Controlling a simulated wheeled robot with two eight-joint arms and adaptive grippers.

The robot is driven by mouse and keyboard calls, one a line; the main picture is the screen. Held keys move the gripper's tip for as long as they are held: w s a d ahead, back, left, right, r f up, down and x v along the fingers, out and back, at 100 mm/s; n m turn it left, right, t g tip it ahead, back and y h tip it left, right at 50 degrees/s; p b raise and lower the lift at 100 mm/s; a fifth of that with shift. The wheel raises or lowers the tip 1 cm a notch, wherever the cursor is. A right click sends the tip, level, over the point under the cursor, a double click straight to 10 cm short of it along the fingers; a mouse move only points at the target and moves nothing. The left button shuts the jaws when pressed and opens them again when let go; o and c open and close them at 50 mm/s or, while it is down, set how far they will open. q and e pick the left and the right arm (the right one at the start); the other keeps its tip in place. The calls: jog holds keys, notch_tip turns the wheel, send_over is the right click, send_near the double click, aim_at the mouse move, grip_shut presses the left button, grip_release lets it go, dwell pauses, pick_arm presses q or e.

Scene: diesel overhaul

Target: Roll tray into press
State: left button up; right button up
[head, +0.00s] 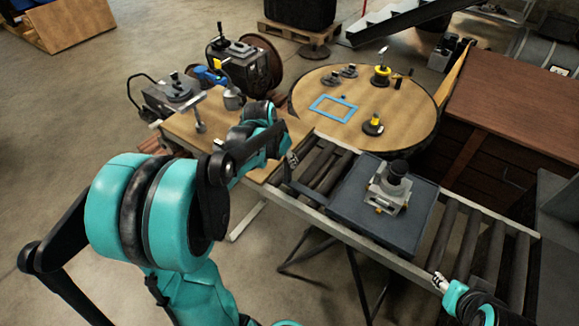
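A dark blue-grey tray (348,203) lies flat on the roller conveyor (322,168), right of its middle. A grey metal part with a black cylindrical top (388,190) stands upright on the tray. My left gripper (291,161) is at the conveyor's left end, apart from the tray; its fingers are too small to read. My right gripper (440,283) is at the conveyor's near rail, right of the tray and apart from it; its finger opening is unclear. A grey structure (560,222) at the conveyor's right end may be the press, mostly cut off by the frame.
Bare rollers (478,240) lie between the tray and the grey structure. A round wooden table (416,118) with a blue frame (334,108) and small tools stands behind the conveyor. A wooden bench (180,128) with equipment is at left. A brown cabinet (520,105) stands at right.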

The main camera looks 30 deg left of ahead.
pick_arm(q)
jog(key=b+x, duration=0.1)
jog(key=x, duration=0.3)
jog(key=shift+f, duration=0.1)
grip_shut()
jog(key=shift+d, duration=0.1)
